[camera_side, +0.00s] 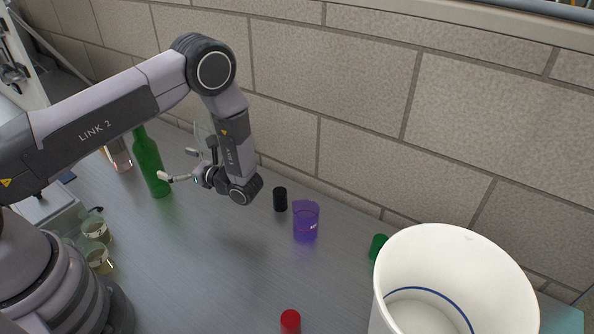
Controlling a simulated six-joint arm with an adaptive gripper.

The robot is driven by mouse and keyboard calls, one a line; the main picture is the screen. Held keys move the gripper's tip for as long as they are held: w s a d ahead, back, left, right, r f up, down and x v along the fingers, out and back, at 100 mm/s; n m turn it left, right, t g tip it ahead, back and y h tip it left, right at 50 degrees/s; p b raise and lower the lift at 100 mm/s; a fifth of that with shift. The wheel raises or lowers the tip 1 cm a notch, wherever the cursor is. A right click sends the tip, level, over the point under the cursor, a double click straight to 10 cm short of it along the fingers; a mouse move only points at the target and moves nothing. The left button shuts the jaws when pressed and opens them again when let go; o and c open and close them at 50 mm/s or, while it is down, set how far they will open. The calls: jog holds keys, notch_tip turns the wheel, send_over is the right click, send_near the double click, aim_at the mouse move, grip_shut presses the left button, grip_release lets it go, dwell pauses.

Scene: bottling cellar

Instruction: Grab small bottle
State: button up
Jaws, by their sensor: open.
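A green glass bottle (148,164) stands upright on the grey bench by the wall, left of my gripper. My gripper (176,165) is open, with its pale fingers pointing left toward this bottle. One fingertip appears at the bottle's right edge in the picture; I cannot tell whether it touches. Nothing shows between the fingers. A clear glass vessel with pinkish contents (118,156) stands further left, partly hidden by my arm. I cannot tell for sure which of these is the small bottle.
On the grey bench (205,290) are a black cylinder (280,200), a purple cup (306,222), a green cylinder (378,247) and a red-topped item (290,321). A large white bucket (500,262) stands front right. Glasses (97,230) stand near my base. The bench middle is clear.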

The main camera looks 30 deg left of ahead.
aim_at(156, 158)
jog(key=a, duration=0.3)
jog(key=s+a, duration=0.1)
jog(key=a, duration=0.2)
jog(key=s+a, duration=0.1)
jog(key=a, duration=0.1)
jog(key=shift+a, duration=0.4)
jog(key=c, duration=1.3)
